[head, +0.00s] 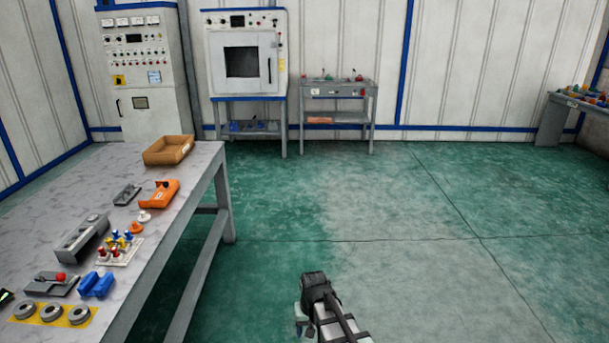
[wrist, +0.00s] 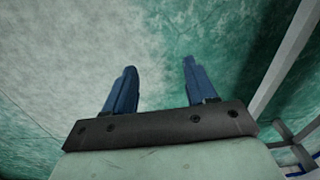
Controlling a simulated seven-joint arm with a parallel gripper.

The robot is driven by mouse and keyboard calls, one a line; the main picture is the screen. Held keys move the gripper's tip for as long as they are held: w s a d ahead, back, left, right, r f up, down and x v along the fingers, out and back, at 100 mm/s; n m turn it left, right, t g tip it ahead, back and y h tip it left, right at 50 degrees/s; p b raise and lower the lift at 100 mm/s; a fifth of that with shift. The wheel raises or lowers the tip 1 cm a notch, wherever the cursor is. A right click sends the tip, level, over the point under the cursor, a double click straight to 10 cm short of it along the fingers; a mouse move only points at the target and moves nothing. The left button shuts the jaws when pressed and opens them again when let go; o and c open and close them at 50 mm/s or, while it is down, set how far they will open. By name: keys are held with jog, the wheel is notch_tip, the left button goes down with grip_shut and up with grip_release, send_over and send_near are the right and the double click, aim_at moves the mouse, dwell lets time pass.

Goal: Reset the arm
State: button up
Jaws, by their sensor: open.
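My gripper is open and empty in the wrist view (wrist: 158,80). Its two blue fingers stand well apart with only the green and grey floor behind them. In the head view my arm shows at the bottom, right of the middle, over bare floor and to the right of the table (head: 195,188). The fingers cannot be made out clearly there. Nothing is held.
On the table are an orange-brown tray (head: 168,150), an orange part (head: 160,193), a blue part (head: 97,285), grey parts and a yellow plate with rings (head: 51,313). Cabinets and a small cart (head: 338,90) stand at the back wall. The central floor is clear.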

jog(key=s+d+f+m, duration=0.15)
jog(key=s+d, duration=0.25)
jog(key=d, duration=0.4)
jog(key=s+d+f, duration=0.3)
jog(key=d, duration=0.5)
jog(key=s+f+g, duration=0.3)
jog(key=s+f, duration=0.7)
jog(key=s, duration=0.5)
jog(key=s+f+g, duration=0.4)
jog(key=s+f, duration=0.7)
jog(key=s, duration=0.3)
jog(key=shift+s+a+h, duration=0.25)
jog(key=shift+s+h, duration=0.05)
jog(key=shift+s, duration=0.1)
